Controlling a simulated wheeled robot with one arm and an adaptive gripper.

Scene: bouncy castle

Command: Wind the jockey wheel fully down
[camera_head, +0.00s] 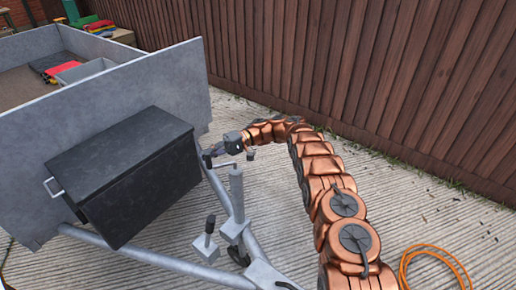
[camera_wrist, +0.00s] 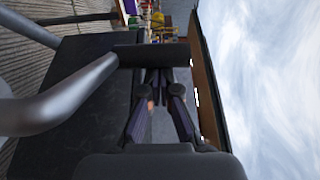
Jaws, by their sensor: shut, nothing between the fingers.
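The jockey wheel's upright grey tube (camera_head: 237,190) stands on the trailer drawbar, with a crank on top. In the wrist view the grey crank rod (camera_wrist: 60,100) is close at left, and a black grip (camera_wrist: 155,56) crosses in front of my gripper's fingers (camera_wrist: 158,85). My gripper (camera_head: 208,158) is shut and empty beside the crank, its contact with it unclear.
A black box (camera_head: 125,170) sits in front of the grey trailer (camera_head: 150,85), left of the crank. A black-knobbed lever (camera_head: 208,228) rises from the drawbar. A brown fence (camera_head: 400,80) stands behind. An orange cable (camera_head: 430,255) lies at right on ridged paving.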

